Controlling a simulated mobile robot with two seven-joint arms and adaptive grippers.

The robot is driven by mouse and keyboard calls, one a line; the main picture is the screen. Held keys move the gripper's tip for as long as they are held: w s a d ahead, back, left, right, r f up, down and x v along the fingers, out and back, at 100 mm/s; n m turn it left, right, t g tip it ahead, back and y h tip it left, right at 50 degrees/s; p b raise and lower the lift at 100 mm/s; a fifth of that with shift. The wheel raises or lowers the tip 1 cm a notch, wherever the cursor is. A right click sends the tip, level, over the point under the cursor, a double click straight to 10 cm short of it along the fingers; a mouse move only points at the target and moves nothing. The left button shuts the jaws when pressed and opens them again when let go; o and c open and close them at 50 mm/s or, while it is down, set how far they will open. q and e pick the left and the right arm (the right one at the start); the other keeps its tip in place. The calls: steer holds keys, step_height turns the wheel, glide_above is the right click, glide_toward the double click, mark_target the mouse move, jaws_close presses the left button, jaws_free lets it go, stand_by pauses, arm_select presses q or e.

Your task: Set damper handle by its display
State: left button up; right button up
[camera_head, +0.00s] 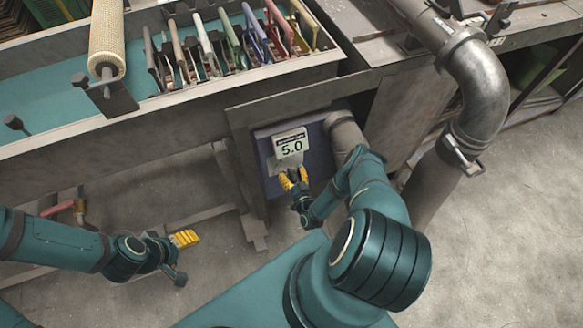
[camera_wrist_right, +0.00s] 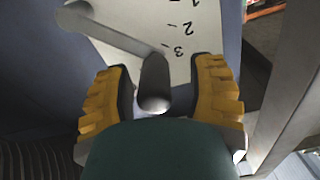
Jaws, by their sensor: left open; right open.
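A display (camera_head: 291,147) reading 5.0 sits on the blue-grey damper box, below the rack. In the right wrist view a light dial plate (camera_wrist_right: 200,22) shows the marks 2 and 3 and part of another number. The damper handle (camera_wrist_right: 112,33) is a grey lever across the plate, ending in a rounded grip near the 3. My right gripper (camera_head: 293,178) is just below the display. In its wrist view the yellow-padded fingers (camera_wrist_right: 165,95) are open on either side of the grip, with gaps showing. My left gripper (camera_head: 185,238) is at the lower left, away from the box, open and empty.
A rack with several coloured frames (camera_head: 205,50) stands above the box. A large grey pipe (camera_head: 478,85) runs down at the right. A smaller pipe (camera_head: 343,130) joins the box beside my right arm. The floor (camera_head: 520,220) at the right is clear.

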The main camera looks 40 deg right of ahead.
step_height(320, 180, up, 9)
steer(key=shift+r, duration=0.15)
stand_by(0.4)
